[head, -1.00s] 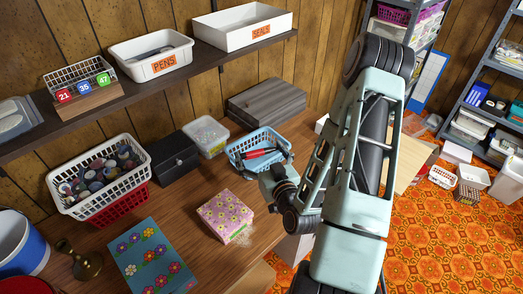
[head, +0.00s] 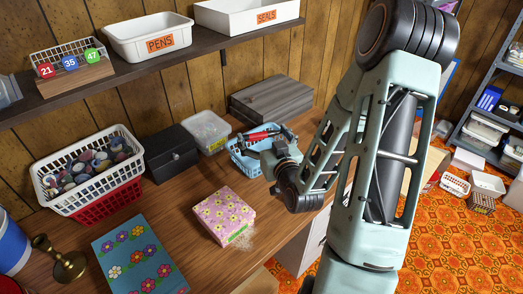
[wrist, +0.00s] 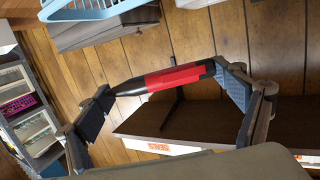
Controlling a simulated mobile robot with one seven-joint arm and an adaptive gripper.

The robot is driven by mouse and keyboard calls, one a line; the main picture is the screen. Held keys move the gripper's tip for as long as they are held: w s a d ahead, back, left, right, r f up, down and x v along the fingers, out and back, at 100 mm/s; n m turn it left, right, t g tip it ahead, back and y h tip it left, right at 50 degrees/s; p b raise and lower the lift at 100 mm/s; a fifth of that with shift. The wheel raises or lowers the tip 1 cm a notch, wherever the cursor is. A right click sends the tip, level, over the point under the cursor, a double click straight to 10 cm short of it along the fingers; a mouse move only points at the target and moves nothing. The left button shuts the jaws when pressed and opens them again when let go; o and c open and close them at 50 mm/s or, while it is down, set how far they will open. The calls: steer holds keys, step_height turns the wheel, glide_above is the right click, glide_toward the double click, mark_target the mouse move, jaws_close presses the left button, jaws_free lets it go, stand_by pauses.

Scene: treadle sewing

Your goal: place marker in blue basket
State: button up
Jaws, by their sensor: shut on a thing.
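The marker (head: 263,135) is red with black ends. My gripper (head: 266,141) is shut on it, and the two fingers (wrist: 166,96) bear on its two ends in the wrist view, where the marker (wrist: 170,78) lies across the gap. The light-blue basket (head: 240,163) stands on the wooden desk. In the head view the marker and gripper overlap its back and right side, and the marker shows above the rim. The basket's edge (wrist: 75,13) also shows at the top left of the wrist view. My gripper hides part of the basket's inside.
A clear tub (head: 207,131) and a black box (head: 171,152) stand left of the basket. A grey wooden case (head: 270,101) is behind it. A flowered pink box (head: 223,216) lies in front. The shelf (head: 130,87) with the PENS and SEALS bins runs above.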

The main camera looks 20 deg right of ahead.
mark_target(262, 133)
steer(key=shift+w+f+b, duration=0.1)
steer(key=shift+f+b, duration=0.3)
steer(key=shift+b, duration=0.2)
steer(key=shift+w+d+f+b, duration=0.1)
steer(key=shift+b, duration=0.4)
steer(key=b, duration=0.1)
steer(key=w+b, duration=0.2)
steer(key=b, duration=0.1)
steer(key=shift+w+d+f, duration=0.1)
steer(key=shift+d+f, duration=0.25)
steer(key=shift+f, duration=0.05)
steer(key=shift+w+d+f+b, duration=0.1)
steer(key=shift+w+d+f, duration=0.25)
steer(key=shift+w+f, duration=1)
steer(key=shift+w+d+f+b, duration=0.15)
steer(key=shift+w+d+f, duration=0.2)
steer(key=shift+w+f, duration=1)
steer(key=shift+w+d+f+b, duration=0.1)
steer(key=shift+w+d+f, duration=0.4)
steer(key=shift+f, duration=1.6)
steer(key=shift+w+a, duration=0.1)
steer(key=shift+a, duration=0.05)
steer(key=shift+f+b, duration=0.35)
steer(key=shift+b, duration=0.15)
steer(key=shift+f, duration=0.1)
